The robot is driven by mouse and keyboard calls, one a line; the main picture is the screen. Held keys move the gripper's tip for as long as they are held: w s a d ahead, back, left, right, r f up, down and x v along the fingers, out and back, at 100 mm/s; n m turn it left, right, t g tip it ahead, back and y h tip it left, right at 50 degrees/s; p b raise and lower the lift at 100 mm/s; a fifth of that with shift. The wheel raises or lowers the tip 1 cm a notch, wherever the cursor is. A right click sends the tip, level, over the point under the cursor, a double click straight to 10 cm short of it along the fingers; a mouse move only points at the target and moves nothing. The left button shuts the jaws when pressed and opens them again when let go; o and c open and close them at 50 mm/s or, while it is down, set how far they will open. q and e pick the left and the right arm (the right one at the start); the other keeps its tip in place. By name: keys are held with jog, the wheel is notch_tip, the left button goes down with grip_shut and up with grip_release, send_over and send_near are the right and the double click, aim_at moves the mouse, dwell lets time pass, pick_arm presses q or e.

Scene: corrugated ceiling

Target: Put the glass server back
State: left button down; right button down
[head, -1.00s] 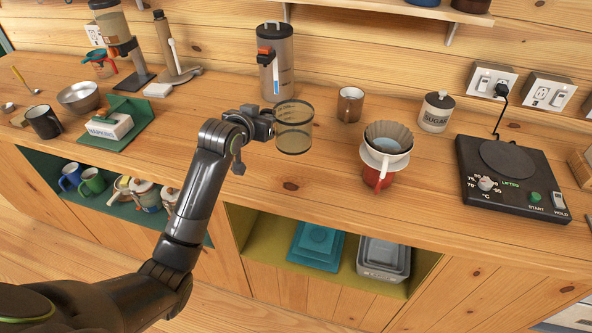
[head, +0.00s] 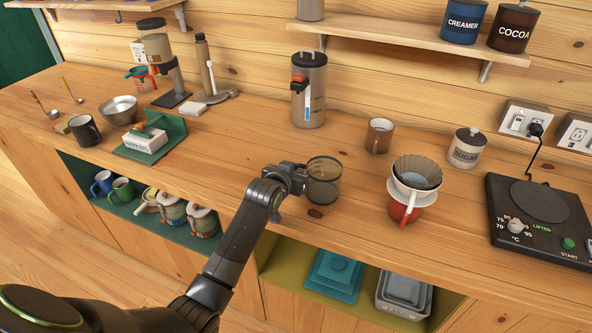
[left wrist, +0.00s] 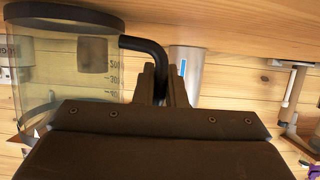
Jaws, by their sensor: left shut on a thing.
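The glass server (head: 323,186) is a clear, greyish cylinder with dark bands and a side handle. My left gripper (head: 298,178) is shut on its handle from the left in the head view. The server appears upright over the front part of the counter; I cannot tell whether its base touches the wood. In the left wrist view the server (left wrist: 65,70) fills the upper left, with volume marks on its wall, and its dark handle (left wrist: 145,48) runs between the fingers (left wrist: 163,82). My right gripper is not in view.
A red-and-white dripper with a paper filter (head: 415,180) stands right of the server. A brown mug (head: 379,136), steel dispenser (head: 309,95), sugar jar (head: 466,150) and black hot plate (head: 538,205) are around. The grinder (head: 155,45) stands back left. Bare counter (head: 235,140) lies left.

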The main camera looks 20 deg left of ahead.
pick_arm(q)
jog(key=c, duration=1.9)
grip_release()
jog(key=shift+f, duration=0.1)
jog(key=shift+c, duration=0.2)
jog(key=o, duration=0.4)
jog(key=shift+o, duration=0.2)
jog(key=shift+r, duration=0.25)
jog(key=shift+s, duration=0.25)
jog(key=v, duration=1.1)
jog(key=shift+s+b, duration=0.25)
jog(key=shift+b, duration=0.1)
jog(key=shift+a+r, duration=0.1)
jog(key=shift+r, duration=0.05)
